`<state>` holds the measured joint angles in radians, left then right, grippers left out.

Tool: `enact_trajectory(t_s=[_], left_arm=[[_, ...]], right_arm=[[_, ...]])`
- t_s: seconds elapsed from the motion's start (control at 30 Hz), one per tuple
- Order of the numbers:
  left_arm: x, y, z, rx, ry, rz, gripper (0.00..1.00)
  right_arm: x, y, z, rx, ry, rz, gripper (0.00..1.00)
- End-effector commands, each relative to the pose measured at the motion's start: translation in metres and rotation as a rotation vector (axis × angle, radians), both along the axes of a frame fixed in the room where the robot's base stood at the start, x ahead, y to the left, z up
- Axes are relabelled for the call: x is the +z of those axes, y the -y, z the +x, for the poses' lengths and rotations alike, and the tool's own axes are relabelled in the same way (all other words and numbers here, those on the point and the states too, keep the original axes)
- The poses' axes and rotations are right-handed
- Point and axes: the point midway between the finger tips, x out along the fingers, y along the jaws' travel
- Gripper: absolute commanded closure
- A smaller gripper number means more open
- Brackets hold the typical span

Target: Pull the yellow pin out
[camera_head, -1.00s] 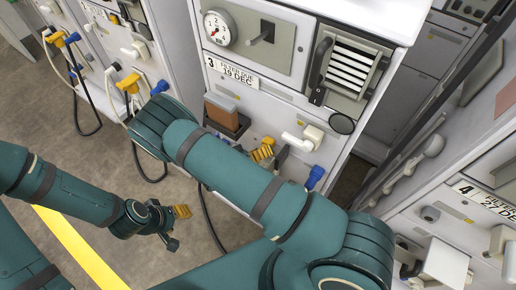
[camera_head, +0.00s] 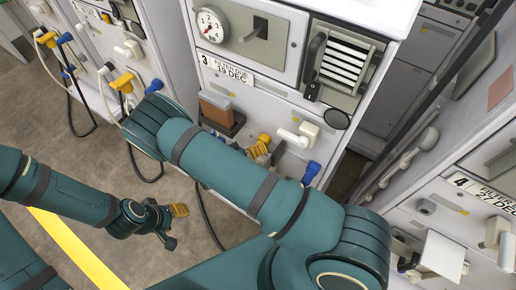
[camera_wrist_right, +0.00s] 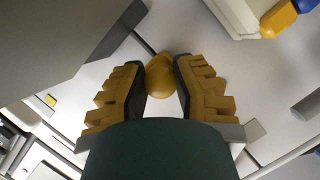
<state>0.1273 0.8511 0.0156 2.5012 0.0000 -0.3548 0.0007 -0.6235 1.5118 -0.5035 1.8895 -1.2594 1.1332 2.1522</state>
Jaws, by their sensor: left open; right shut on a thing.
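The yellow pin shows in the right wrist view as a round yellow knob (camera_wrist_right: 160,78) between the two stepped fingers of my right gripper (camera_wrist_right: 160,85). The gripper is shut on it, in front of a pale panel. How far the pin sits in the panel is hidden. In the head view my right gripper (camera_head: 257,149) is largely hidden behind my arm, at the front of the cabinet labelled 3. My left gripper (camera_head: 172,222) is open and empty, above the floor at lower left.
The cabinet has a dial gauge (camera_head: 212,24), a brown block on a dark holder (camera_head: 216,114), a white fitting (camera_head: 299,135) and a blue connector (camera_head: 311,173). A dark cable (camera_head: 208,220) hangs below. Another cabinet (camera_head: 480,215) stands at right. The floor around my left gripper is clear.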

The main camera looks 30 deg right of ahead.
Motion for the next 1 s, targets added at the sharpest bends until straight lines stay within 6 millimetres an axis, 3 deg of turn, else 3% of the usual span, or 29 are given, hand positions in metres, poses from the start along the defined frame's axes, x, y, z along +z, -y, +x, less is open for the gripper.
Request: enact_trajectory(t_s=[1.0], left_arm=[[-0.002, 0.000, 0.000, 0.000, 0.000, 0.000, 0.48]], right_arm=[[0.000, -0.019, -0.012, -0.001, -0.001, 0.000, 1.00]])
